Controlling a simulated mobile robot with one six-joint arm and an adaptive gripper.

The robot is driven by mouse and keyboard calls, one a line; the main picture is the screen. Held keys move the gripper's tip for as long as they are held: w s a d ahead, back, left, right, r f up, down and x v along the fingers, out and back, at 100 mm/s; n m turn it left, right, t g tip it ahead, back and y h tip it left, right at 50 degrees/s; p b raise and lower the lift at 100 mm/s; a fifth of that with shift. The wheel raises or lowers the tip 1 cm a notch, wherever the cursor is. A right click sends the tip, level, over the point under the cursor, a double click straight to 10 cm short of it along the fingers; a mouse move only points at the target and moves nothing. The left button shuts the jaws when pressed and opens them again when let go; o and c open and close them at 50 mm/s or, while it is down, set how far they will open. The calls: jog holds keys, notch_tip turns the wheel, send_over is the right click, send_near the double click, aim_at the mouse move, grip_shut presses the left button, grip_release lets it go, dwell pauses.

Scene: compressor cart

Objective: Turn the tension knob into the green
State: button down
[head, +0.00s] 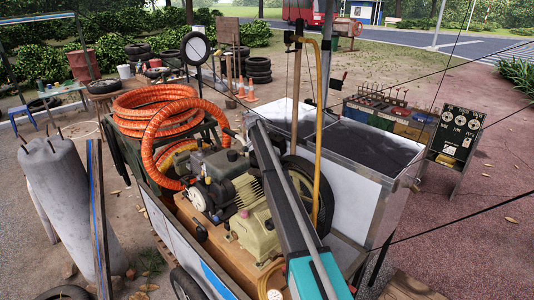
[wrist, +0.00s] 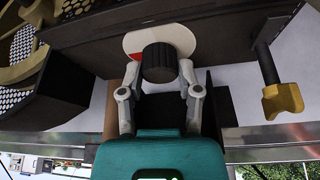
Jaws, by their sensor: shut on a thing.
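The black ribbed tension knob (wrist: 159,62) sits in front of a pale oval plate (wrist: 184,36) in the wrist view. A red patch (wrist: 134,57) shows on the plate at the knob's left edge. No green shows on the visible part; the knob and fingers hide some of the plate. My gripper (wrist: 159,72) has one finger on each side of the knob and is shut on it. In the head view the compressor (head: 235,190) stands on the cart; I cannot make out the knob or my gripper there.
A yellow-ended dark rod (wrist: 282,103) sticks out right of the knob in the wrist view. A perforated guard (wrist: 22,48) is at the left. In the head view, an orange hose coil (head: 160,110) lies behind the compressor, and a gauge panel (head: 458,132) stands right.

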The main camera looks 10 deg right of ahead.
jog(key=shift+c, duration=1.5)
grip_release()
jog(key=shift+n, duration=0.4)
